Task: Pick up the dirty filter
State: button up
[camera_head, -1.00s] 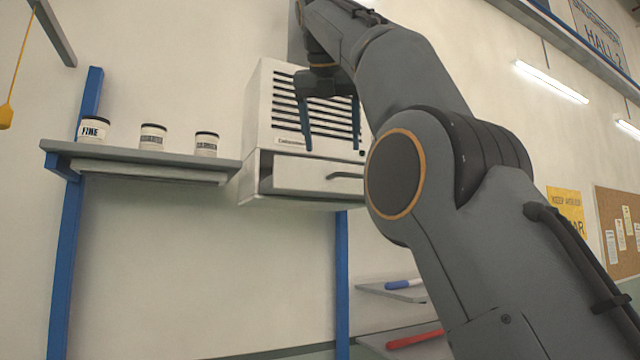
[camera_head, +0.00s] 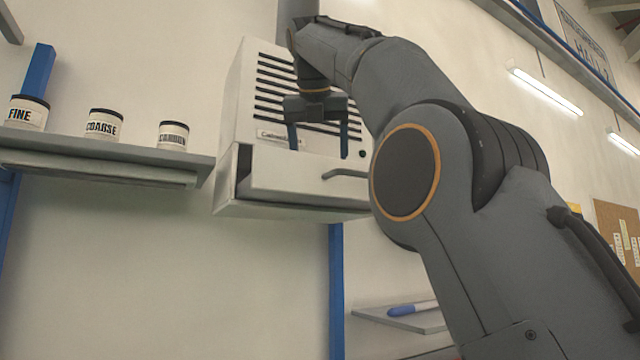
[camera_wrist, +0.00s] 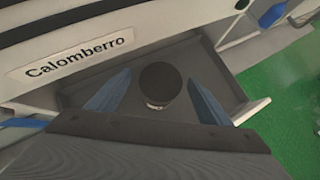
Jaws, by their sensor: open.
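A dark round-topped canister with a light lower rim (camera_wrist: 160,83), seemingly the filter, stands in an open drawer (camera_wrist: 228,92) in the wrist view. Its label is not readable, so I cannot tell whether it is dirty. My gripper (camera_wrist: 157,76) is open, with one blue finger on each side of the canister and gaps visible; the depth is unclear. In the head view my gripper (camera_head: 318,151) points down above the pulled-out drawer front (camera_head: 290,180) of the white louvred unit (camera_head: 243,90). The canister is hidden there by the drawer front.
A grey shelf (camera_head: 110,150) to the left holds jars marked FINE (camera_head: 27,114), COARSE (camera_head: 104,124) and apparently CARBON (camera_head: 173,135). The drawer handle (camera_head: 345,173) sticks out at the front. A lower shelf (camera_head: 430,322) holds a blue-handled item (camera_head: 405,309).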

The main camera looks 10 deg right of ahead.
jog(key=shift+x, duration=3)
jog(key=shift+s, duration=0.1)
jog(key=shift+c, duration=0.2)
jog(key=c, duration=1.1)
jog(key=shift+c, duration=0.4)
jog(key=shift+s, duration=0.1)
